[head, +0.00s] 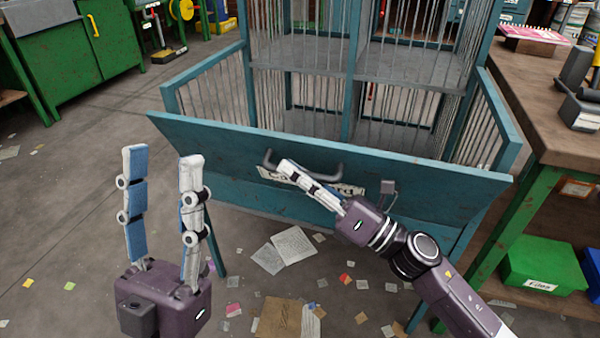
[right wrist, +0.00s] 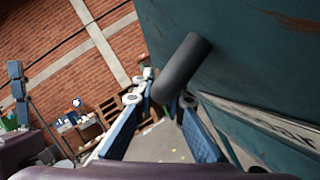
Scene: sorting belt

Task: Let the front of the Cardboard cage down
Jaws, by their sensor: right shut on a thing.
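The Cardboard cage (head: 352,60) is a blue-green frame with grey bars. Its front panel (head: 420,172) is tilted outward at the top, leaning toward me. A dark handle (head: 330,170) sits on the panel above a white label, which my right gripper partly covers. My right gripper (head: 285,166) is shut on the handle. In the right wrist view the dark handle (right wrist: 182,66) stands between its fingers (right wrist: 160,102), with the panel on the right. My left gripper (head: 163,158) is open and empty, upright, left of and in front of the panel. A latch (head: 387,187) shows on the panel's right part.
A wooden workbench (head: 545,130) with green legs stands close on the right, with a green Files box (head: 540,264) below it. A green cabinet (head: 85,55) is at the far left. Papers (head: 285,248) and scraps litter the floor under the panel. The floor at left is mostly clear.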

